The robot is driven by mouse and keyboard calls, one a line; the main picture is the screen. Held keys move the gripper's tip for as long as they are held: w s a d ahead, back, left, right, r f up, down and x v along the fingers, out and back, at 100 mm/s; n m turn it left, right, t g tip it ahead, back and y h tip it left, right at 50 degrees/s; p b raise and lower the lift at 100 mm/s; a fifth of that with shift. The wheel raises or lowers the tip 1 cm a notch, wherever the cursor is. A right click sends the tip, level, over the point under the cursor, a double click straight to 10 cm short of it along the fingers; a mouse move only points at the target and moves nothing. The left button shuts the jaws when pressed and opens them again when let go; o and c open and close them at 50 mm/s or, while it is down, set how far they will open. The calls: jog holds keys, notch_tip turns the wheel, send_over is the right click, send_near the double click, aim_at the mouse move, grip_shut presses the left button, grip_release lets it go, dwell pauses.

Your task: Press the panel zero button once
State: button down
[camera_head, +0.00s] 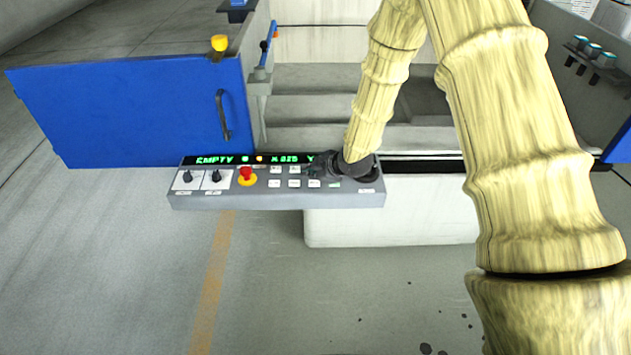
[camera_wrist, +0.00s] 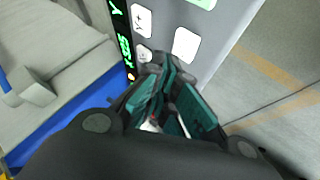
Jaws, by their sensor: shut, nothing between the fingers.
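The grey control panel (camera_head: 285,201) stands in the middle of the head view, with a green-lit display, two black knobs, a red stop button on yellow and several white buttons. My gripper (camera_head: 314,172) is over the right part of the panel, its fingers shut and empty. In the wrist view my gripper (camera_wrist: 162,75) points at the panel face (camera_wrist: 218,38), its tips close to the white buttons (camera_wrist: 186,44). I cannot tell whether the tips touch a button. The zero button cannot be told apart; my gripper and wrist hide part of the button rows.
A blue door (camera_head: 130,115) with a dark handle stands open left of the panel. A white machine body (camera_head: 390,215) lies below and behind it. My arm crosses the right side of the head view. The floor in front is clear, with an orange line (camera_head: 213,280).

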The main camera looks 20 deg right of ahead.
aim_at(312, 184)
jog(key=shift+r+p, duration=1.55)
jog(key=shift+r, duration=0.95)
jog(key=shift+f, duration=0.1)
